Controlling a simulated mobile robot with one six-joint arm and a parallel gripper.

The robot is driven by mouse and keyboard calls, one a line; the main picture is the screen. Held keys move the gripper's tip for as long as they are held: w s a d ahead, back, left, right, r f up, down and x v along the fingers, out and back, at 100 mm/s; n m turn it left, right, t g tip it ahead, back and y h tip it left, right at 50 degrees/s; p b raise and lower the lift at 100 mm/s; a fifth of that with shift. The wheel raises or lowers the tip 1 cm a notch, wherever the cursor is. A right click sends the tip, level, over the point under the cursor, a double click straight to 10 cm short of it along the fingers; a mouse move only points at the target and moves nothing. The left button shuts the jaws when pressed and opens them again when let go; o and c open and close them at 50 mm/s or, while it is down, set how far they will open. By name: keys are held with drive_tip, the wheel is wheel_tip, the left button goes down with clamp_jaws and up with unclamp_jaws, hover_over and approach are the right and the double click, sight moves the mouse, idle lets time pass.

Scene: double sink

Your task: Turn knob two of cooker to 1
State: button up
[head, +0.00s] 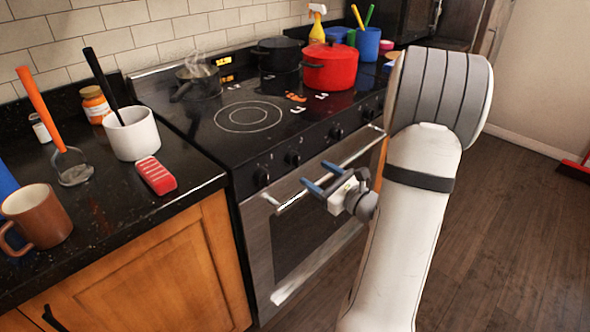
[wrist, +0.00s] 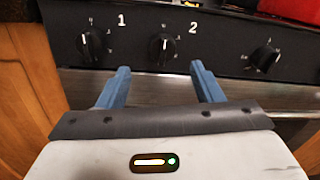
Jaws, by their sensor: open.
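The cooker (head: 300,215) has black knobs along its front panel. In the wrist view, the second knob from the left (wrist: 163,48) is near the middle, with a white "2" to its right. Its pale pointer mark looks close to upright; its exact setting is too small to read. The leftmost knob (wrist: 92,45) has a white "1" to its right. My gripper (wrist: 160,70) is open and empty, its blue fingers apart, below and in front of the second knob, not touching it. In the head view, my gripper (head: 317,175) is by the oven handle, below that knob (head: 292,158).
The oven handle (head: 350,155) runs below the knobs. A third knob (wrist: 264,60) is to the right. A red pot (head: 330,68), a black pot (head: 277,55) and a steaming pan (head: 198,82) stand on the hob. A red-and-white block (head: 155,176) lies on the left counter.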

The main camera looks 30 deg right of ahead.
sight(298, 162)
drive_tip(key=x, duration=0.7)
drive_tip(key=shift+w, duration=0.35)
drive_tip(key=shift+c, duration=0.2)
